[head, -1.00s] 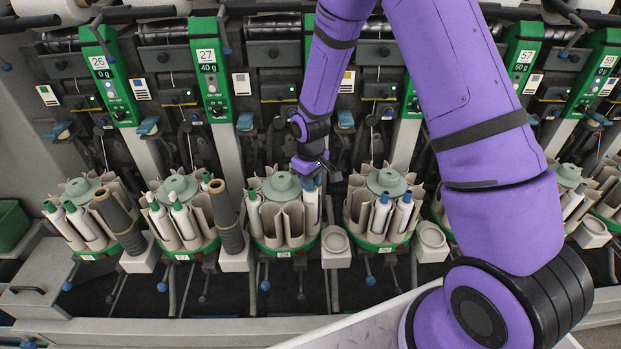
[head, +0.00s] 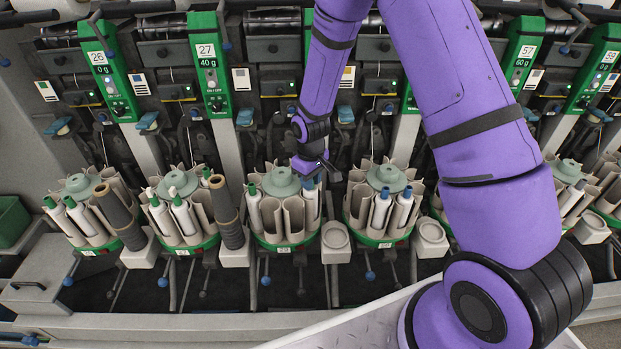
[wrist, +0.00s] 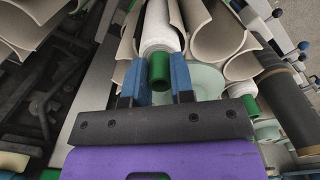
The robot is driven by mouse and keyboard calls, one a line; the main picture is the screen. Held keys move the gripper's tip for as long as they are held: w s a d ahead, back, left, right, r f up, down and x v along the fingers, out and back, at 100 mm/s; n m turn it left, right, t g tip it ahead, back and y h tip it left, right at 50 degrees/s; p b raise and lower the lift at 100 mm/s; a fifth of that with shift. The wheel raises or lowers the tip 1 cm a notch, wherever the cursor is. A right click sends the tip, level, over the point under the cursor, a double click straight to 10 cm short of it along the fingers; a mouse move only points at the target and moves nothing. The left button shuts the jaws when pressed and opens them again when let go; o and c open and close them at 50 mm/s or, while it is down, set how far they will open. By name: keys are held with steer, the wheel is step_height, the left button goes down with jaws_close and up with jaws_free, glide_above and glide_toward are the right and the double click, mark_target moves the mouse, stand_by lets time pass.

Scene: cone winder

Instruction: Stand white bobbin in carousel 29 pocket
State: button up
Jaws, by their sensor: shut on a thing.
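My gripper (head: 312,180) is shut on a white bobbin (head: 311,202) at the right side of the middle carousel (head: 265,245). In the wrist view, the blue fingers of my gripper (wrist: 158,80) sit on both sides of the green tube end of the white bobbin (wrist: 160,28). The bobbin's body lies among the beige pocket walls, apparently inside one pocket. Its lower end is hidden, so I cannot tell whether it touches the bottom. The carousel's small label is too small to read surely.
A carousel (head: 380,242) with two blue-tipped white bobbins stands to the right, and one (head: 180,248) with green-tipped bobbins to the left. Dark cones (head: 226,212) stand beside the left carousels. An empty round holder (head: 336,240) sits right of the middle carousel.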

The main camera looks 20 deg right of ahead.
steer(key=shift+f, duration=0.3)
steer(key=o, duration=0.9)
step_height(320, 180, up, 11)
steer(key=shift+f, duration=0.1)
stand_by(0.5)
